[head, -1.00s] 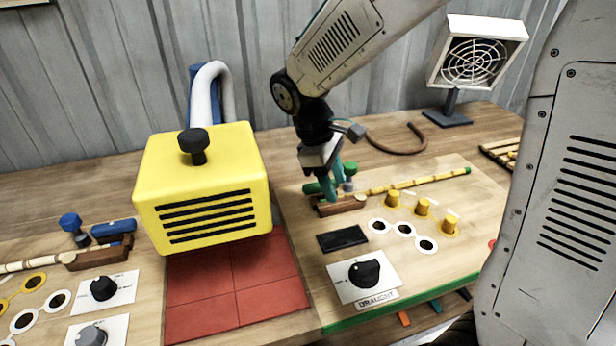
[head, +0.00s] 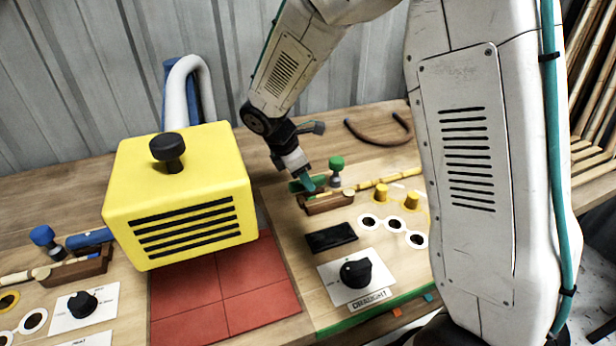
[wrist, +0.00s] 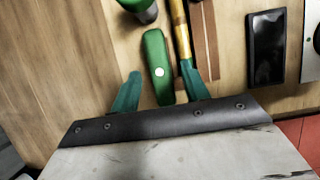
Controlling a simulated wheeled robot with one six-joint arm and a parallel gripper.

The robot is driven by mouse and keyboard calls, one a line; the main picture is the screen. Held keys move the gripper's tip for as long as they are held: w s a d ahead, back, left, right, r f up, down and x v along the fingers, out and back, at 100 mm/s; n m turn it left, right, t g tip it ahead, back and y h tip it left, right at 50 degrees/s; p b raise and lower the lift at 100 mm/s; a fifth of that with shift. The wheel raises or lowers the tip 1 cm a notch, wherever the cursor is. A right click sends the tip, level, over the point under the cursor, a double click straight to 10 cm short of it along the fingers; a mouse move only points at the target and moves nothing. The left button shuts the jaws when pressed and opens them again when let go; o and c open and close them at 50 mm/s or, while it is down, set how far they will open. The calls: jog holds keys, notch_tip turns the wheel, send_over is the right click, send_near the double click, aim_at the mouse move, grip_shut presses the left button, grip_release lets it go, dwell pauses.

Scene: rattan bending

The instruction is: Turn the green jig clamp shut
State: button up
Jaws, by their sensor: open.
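The green jig clamp shows in the wrist view as a green lever (wrist: 157,66) with a white dot. A green knob (wrist: 140,8) stands beyond it. In the head view the green knob (head: 336,163) stands behind the brown wooden jig block (head: 328,204), and the lever is mostly hidden by my gripper (head: 308,184). My gripper (wrist: 159,70) is open, with one teal finger on each side of the lever. Its right finger overlaps the end of a yellow rattan cane (wrist: 180,28); I cannot tell whether they touch. Small gaps show beside the lever.
A yellow vented box (head: 182,195) stands left over red tiles (head: 225,292). A black pad (head: 331,237), a black dial (head: 356,272) and yellow pegs (head: 382,192) lie near the jig. Another jig with a blue knob (head: 43,237) is at far left. My arm hides the right side.

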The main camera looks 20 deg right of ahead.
jog(key=shift+d+f, duration=0.2)
jog(key=shift+f, duration=0.25)
